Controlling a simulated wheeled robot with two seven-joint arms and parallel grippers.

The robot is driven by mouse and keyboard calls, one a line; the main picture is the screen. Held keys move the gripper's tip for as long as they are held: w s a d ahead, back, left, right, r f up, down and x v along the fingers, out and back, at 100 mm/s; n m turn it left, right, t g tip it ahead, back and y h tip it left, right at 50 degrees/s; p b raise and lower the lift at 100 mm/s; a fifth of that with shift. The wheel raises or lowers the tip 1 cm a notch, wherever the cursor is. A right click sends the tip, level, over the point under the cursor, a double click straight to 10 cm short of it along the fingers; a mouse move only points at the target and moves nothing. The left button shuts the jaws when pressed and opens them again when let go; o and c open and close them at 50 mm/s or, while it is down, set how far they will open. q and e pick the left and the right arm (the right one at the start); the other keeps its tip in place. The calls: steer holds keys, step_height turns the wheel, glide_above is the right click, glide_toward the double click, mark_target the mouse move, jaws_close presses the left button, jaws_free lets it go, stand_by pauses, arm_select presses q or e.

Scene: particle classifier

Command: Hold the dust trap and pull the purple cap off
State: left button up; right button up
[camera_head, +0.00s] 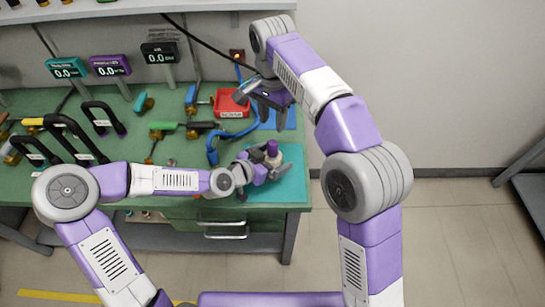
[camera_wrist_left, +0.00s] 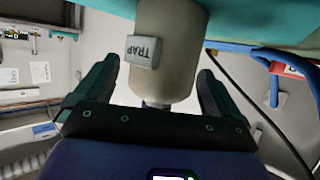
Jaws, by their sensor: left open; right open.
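The dust trap (camera_head: 273,160) is a beige cylinder standing upright on the teal mat at the bench's front right corner. The purple cap (camera_head: 271,147) sits on top of it. In the left wrist view, the picture is turned over and the trap (camera_wrist_left: 172,75) shows its grey TRAP label; the cap is mostly hidden there. My left gripper (camera_head: 262,174) is open at the trap, and in the wrist view its fingers (camera_wrist_left: 158,72) stand on either side with gaps. My right gripper (camera_head: 266,108) is open and empty, behind and above the trap, beside the red tray.
The red tray (camera_head: 231,103) and a blue mat (camera_head: 289,118) lie behind the trap. A blue hose (camera_head: 212,150) curves close by on the left. Black handles (camera_head: 75,135) and display meters (camera_head: 110,66) fill the left bench. The teal mat (camera_head: 291,183) has free room at its front right.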

arm_select(q)
steer(key=shift+c, duration=0.3)
steer(key=c, duration=1.6)
